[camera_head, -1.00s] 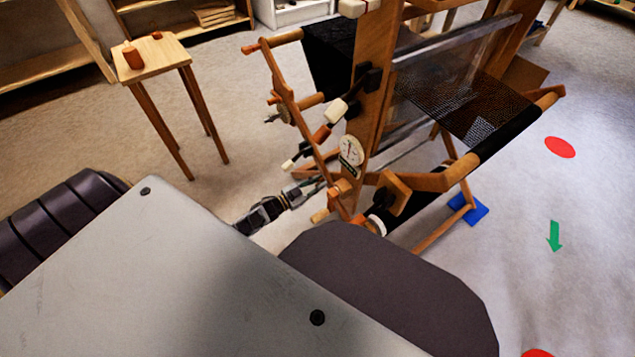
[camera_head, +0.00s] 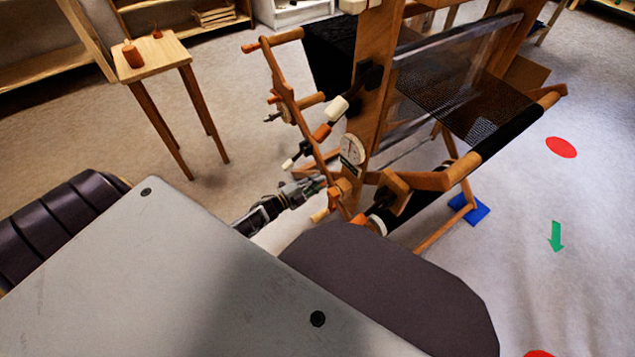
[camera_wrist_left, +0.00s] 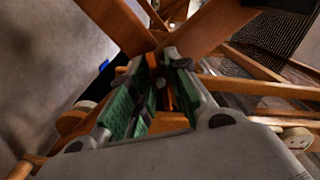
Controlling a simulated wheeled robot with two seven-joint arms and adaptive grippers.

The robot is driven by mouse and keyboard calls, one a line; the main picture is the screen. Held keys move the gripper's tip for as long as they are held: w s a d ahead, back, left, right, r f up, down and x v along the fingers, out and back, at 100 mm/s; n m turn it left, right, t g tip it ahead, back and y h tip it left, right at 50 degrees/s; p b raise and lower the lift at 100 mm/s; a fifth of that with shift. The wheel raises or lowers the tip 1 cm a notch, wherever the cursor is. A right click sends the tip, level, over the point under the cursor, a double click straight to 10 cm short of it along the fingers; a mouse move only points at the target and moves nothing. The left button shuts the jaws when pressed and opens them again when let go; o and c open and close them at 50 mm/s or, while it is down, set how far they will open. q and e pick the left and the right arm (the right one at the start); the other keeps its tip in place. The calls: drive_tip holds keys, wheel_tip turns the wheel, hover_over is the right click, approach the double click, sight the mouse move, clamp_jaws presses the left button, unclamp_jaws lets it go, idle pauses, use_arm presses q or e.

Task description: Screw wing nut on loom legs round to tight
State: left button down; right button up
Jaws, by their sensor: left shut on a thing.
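The wooden loom (camera_head: 368,110) stands at the upper middle of the head view, with its wooden legs and crossing beams low down. My left gripper (camera_head: 318,184) reaches from the lower left to the loom's lower front joint. My right gripper is not in view.
A small wooden table (camera_head: 160,57) with orange pots stands at the upper left. A blue pad (camera_head: 469,210) lies under a loom leg. Red floor marks (camera_head: 560,147) and a green arrow (camera_head: 555,237) lie on open floor at the right.

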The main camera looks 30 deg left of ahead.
use_arm(q)
drive_tip(key=shift+s+m+b, duration=0.1)
drive_tip(key=shift+m+b, duration=0.3)
drive_tip(key=shift+m, duration=1.8)
drive_tip(key=c, duration=1.3)
unclamp_jaws()
drive_tip(key=shift+c, duration=0.2)
drive_tip(key=shift+a, duration=0.1)
drive_tip(key=v, duration=1.2)
